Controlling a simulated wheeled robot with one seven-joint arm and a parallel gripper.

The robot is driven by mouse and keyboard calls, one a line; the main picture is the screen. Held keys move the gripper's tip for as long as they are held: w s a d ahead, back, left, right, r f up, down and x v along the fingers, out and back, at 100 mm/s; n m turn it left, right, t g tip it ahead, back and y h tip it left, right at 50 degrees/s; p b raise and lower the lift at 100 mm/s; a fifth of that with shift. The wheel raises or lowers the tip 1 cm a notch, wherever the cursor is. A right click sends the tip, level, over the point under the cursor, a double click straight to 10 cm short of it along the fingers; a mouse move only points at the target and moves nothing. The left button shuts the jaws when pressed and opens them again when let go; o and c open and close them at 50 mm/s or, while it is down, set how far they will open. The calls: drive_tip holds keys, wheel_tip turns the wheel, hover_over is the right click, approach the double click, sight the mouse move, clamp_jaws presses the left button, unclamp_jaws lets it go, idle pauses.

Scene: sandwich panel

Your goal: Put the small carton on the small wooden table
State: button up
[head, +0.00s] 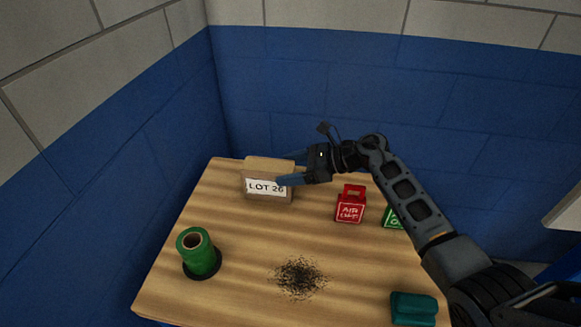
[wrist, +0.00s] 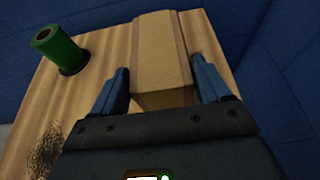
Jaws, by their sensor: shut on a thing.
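The small carton (head: 268,195) is a tan box with a white "LOT 26" label. It is upright at the back left of a wooden table top (head: 225,225); I cannot tell whether it touches the wood. My gripper (head: 283,168) reaches it from the right, its blue fingers shut on the carton. In the wrist view the carton (wrist: 162,50) lies between the two fingers (wrist: 160,68). The carton's far lower side is hidden.
A green cylinder (head: 196,248) on a dark base stands at the front left. A red box (head: 351,205) and a partly hidden green box (head: 392,217) stand right of the carton. A teal object (head: 413,308) lies front right. A dark speckled patch (head: 299,278) marks the middle. Blue walls (head: 330,90) close the back and left.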

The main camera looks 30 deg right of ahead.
drive_tip(key=shift+f, duration=0.1)
drive_tip(key=o, duration=1.2)
drive_tip(key=b+v, duration=0.1)
drive_tip(key=v, duration=1.1)
drive_tip(key=shift+r, duration=0.2)
